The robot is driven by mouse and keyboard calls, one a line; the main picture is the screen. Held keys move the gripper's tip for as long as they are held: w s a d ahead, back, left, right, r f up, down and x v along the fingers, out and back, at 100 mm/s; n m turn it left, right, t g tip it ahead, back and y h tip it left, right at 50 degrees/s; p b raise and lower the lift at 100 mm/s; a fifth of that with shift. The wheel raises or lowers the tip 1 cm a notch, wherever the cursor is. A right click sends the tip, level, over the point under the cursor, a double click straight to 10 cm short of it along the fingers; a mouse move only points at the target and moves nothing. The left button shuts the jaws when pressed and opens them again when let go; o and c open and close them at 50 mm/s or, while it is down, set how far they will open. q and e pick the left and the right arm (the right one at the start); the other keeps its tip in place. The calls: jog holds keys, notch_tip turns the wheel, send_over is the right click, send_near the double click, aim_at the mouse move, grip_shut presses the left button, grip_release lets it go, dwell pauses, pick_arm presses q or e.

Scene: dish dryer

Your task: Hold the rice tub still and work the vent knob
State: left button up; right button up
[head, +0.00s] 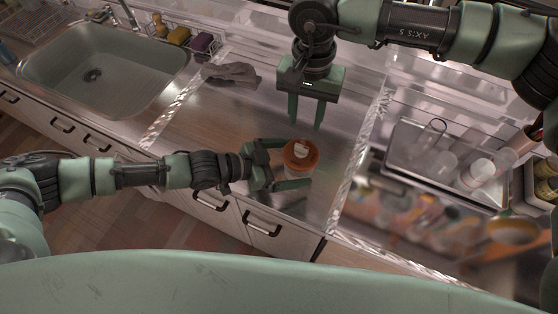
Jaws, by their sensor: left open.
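The rice tub (300,170) stands on the counter in the head view. It has an orange-brown lid (291,159) with a small white vent knob (301,146) on top. My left gripper (298,164) comes in from the left and is open. Its fingers lie on the far and near sides of the tub, and I cannot tell whether they touch it. My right gripper (306,126) is open and empty, fingers pointing down, just beyond the tub in the picture. The tub's lower body is partly hidden by its lid and my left gripper.
A grey cloth (232,74) lies on the counter behind. The sink (100,65) is at the far left, with sponges (179,35) beside it. A tray (401,160) with several glasses stands at the right. Clear ridged edges (352,165) flank the work area.

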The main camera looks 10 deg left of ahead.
pick_arm(q)
jog(key=shift+x, duration=1.2)
